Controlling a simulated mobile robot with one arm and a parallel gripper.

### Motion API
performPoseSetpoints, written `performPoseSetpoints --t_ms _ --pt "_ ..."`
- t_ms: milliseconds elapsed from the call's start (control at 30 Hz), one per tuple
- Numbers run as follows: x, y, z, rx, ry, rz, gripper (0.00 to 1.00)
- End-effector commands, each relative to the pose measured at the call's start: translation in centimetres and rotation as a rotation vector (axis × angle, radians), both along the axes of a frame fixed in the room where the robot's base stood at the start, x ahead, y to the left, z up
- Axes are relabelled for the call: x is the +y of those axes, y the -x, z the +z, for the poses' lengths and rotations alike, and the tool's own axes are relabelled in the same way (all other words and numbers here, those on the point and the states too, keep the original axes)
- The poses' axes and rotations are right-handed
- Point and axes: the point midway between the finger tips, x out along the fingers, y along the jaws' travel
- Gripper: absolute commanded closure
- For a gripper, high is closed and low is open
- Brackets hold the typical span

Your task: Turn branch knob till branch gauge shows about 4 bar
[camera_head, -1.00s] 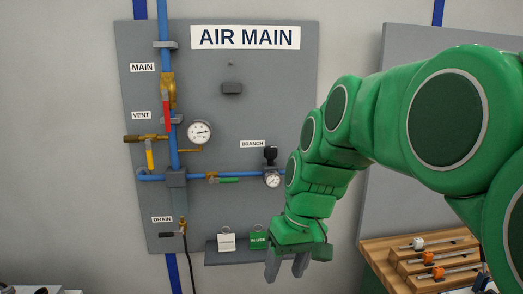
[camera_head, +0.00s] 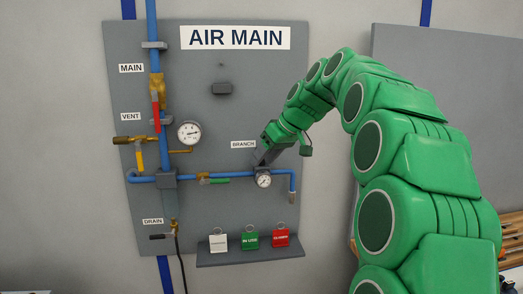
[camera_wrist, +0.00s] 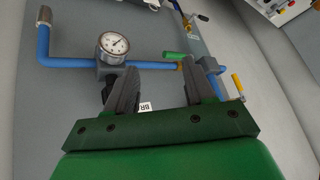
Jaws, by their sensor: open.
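The branch gauge (camera_head: 264,181) is a small white round dial on the blue pipe; in the wrist view the gauge (camera_wrist: 113,43) is larger, but its figures are too small to read. The black branch knob stands above it, hidden by my gripper (camera_head: 264,155) in the head view. In the wrist view my gripper (camera_wrist: 161,76) is open with its two dark fingers apart. A dark part that looks like the knob (camera_wrist: 106,90) shows beside the left finger, partly hidden by it. I cannot tell whether it is between the fingers.
The BRANCH label (camera_head: 243,144) lies close to my gripper. A green-handled valve (camera_head: 214,181) and the larger gauge (camera_head: 189,133) are to the left. Several tags, including a red tag (camera_head: 281,238), hang at the lower shelf (camera_head: 250,257). The pipe bends down at right.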

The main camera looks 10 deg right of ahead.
Motion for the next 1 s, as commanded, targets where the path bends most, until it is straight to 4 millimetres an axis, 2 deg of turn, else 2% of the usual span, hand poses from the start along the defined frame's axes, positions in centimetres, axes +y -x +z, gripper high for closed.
performPoseSetpoints --t_ms 33,200,400,667,867,1000 --pt "-0.6 -1.4 0.4 -0.026 -0.003 0.006 0.46" --pt "-2.3 -5.2 1.6 -0.116 -0.007 0.041 0.46" --pt "-4.1 -8.3 2.6 -0.201 0.000 0.070 0.46" --pt "-4.9 -9.7 3.3 -0.246 0.006 0.085 0.46" --pt "-4.3 -10.2 2.4 -0.244 0.006 0.086 0.46" --pt "-3.5 -11.0 1.1 -0.243 0.007 0.085 0.46"
